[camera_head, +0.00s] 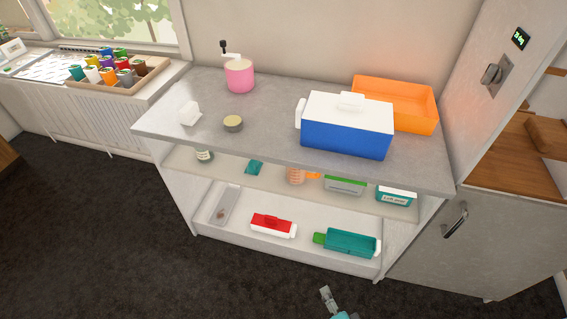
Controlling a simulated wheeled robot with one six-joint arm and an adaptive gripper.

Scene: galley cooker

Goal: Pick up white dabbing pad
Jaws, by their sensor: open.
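A small white block-like thing (189,114), which looks like the white dabbing pad, sits on the grey worktop (265,130) near its left end. It stands apart from the things around it. My gripper (327,294) shows only in part at the bottom edge, low over the dark floor in front of the shelf unit. It is open, with nothing seen in it, and is far below and to the right of the white thing.
A round tin (233,123) stands right of the white thing, and a pink pot (239,76) behind. A blue cool box (346,136) and an orange tray (405,105) fill the worktop's right. Shelves below hold several containers. The dark carpet (130,240) is clear.

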